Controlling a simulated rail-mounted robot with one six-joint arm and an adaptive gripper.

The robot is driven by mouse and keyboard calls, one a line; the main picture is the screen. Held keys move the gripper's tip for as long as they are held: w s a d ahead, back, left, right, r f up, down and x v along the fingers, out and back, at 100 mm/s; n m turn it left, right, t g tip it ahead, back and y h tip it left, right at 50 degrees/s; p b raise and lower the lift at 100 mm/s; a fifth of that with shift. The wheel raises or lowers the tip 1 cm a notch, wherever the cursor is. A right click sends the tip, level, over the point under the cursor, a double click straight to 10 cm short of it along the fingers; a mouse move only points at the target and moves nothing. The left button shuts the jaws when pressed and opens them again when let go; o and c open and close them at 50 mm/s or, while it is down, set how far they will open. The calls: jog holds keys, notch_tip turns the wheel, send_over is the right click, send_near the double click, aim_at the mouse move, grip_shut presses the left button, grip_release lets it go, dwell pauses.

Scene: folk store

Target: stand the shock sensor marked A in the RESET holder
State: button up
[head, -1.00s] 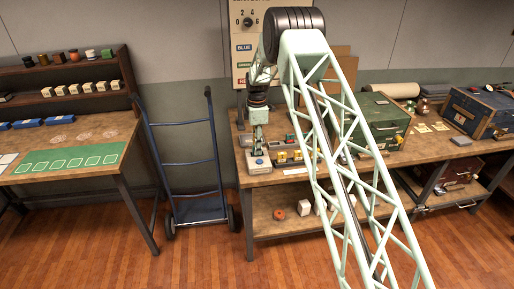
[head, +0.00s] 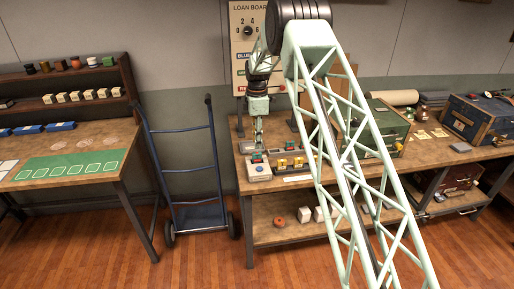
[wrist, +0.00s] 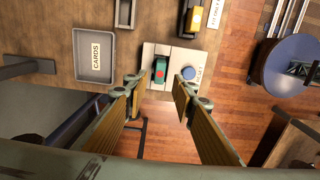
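The RESET holder (head: 258,175) is a pale block with a blue button, at the front left of the middle bench; it also shows in the wrist view (wrist: 150,54). A small green and red piece, seemingly a shock sensor (wrist: 160,71), stands on it beside the blue button (wrist: 188,73). I cannot read a letter on it, nor tell if it is fully seated. My gripper (wrist: 159,88) is open and empty, its fingers apart and clear of the piece. In the head view my gripper (head: 258,143) hangs just above the holder.
Yellow and dark pieces (wrist: 194,18) stand beside the holder on the bench. A grey CARDS tray (wrist: 97,68) lies to the left in the wrist view. A green case (head: 380,130) stands further right. A blue hand truck (head: 190,165) stands left of the bench.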

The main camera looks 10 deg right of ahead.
aim_at(257, 153)
jog(key=shift+r, duration=2.05)
